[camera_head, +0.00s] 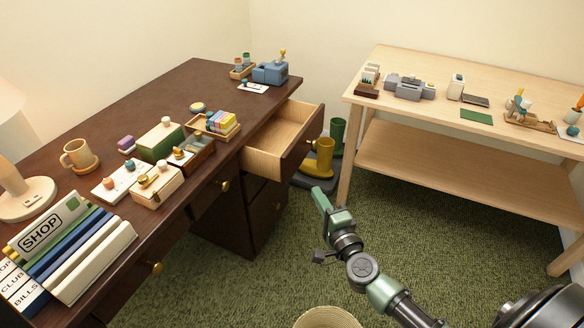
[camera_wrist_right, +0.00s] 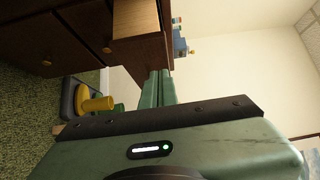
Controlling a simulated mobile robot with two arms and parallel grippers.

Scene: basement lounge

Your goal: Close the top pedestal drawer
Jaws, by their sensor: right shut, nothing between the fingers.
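The top pedestal drawer (camera_head: 275,152) is pulled open from the right end of the dark brown desk (camera_head: 120,100). Its pale wooden inside looks empty, and its dark front has a brass knob (camera_head: 314,143). My right gripper (camera_head: 321,200) is shut and empty, in front of the drawer and below its front, apart from it in the head view. In the right wrist view the green fingers (camera_wrist_right: 158,88) point toward the open drawer (camera_wrist_right: 137,20), whose dark front is close to the fingertips. My left gripper is not in view.
Yellow and green boots (camera_head: 319,158) stand on a dark tray beside the desk, near the drawer. A pale wooden table (camera_head: 460,150) stands at the right. A round woven basket (camera_head: 328,318) is on the green carpet at the bottom. Boxes, a mug and binders cover much of the desk.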

